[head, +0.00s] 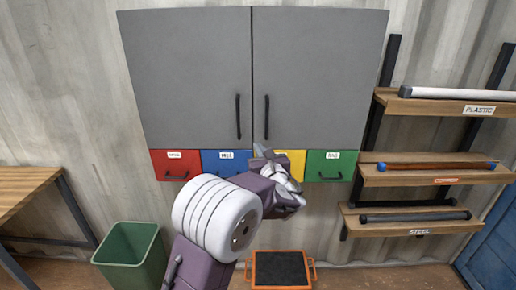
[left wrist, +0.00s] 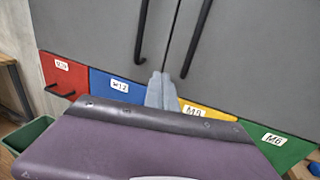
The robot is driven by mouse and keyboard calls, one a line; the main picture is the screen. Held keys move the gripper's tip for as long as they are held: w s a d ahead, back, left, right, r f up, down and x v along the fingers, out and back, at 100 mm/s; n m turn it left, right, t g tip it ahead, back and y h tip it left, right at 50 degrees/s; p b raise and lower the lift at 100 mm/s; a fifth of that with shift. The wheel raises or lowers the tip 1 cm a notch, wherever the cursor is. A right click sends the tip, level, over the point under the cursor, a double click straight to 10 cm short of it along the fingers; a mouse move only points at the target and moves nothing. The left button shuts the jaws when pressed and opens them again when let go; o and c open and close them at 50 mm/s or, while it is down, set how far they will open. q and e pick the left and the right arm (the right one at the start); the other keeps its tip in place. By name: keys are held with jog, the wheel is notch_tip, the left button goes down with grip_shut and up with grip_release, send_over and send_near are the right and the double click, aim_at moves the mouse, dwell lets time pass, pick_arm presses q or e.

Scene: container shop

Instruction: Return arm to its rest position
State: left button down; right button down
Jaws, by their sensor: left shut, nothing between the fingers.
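My left gripper (head: 262,152) is raised in front of the grey wall cabinet (head: 190,70), near the lower edge of its doors. In the left wrist view its two fingers (left wrist: 161,90) are together, with nothing between them. They point toward the doors, between the two black handles; I cannot tell whether they touch anything. My left arm (head: 215,215) reaches up from the bottom of the head view and hides part of the blue and yellow drawers. My right gripper is not in view.
Red (head: 174,165), blue (head: 222,157), yellow (head: 297,160) and green (head: 331,166) drawers sit shut below the closed doors. A green bin (head: 130,255) and wooden table (head: 25,188) are left. An orange-framed black platform (head: 280,268) is below. Shelves (head: 430,177) with rods stand right.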

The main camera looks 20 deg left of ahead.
pick_arm(q)
jog(key=s+d+b, duration=0.1)
jog(key=s+d, duration=0.2)
jog(key=s, duration=0.3)
jog(key=s+a+f+n+g+y, duration=0.25)
jog(key=s+a+g, duration=0.2)
jog(key=a, duration=0.45)
jog(key=s+a+f+n+g+h, duration=0.25)
jog(key=s+f+n+g, duration=0.45)
jog(key=s+f, duration=0.5)
jog(key=s+d+f+n+g+h, duration=0.3)
jog(key=s+d+f+n+h, duration=0.4)
jog(key=f, duration=0.3)
jog(key=s+d+f+n+t+h, duration=0.1)
jog(key=d+f+n+h, duration=0.2)
jog(key=d+n, duration=0.7)
jog(key=shift+d+f+n+h, duration=0.3)
jog(key=shift+n+h, duration=0.3)
jog(key=shift+n, duration=0.55)
jog(key=shift+t, duration=0.25)
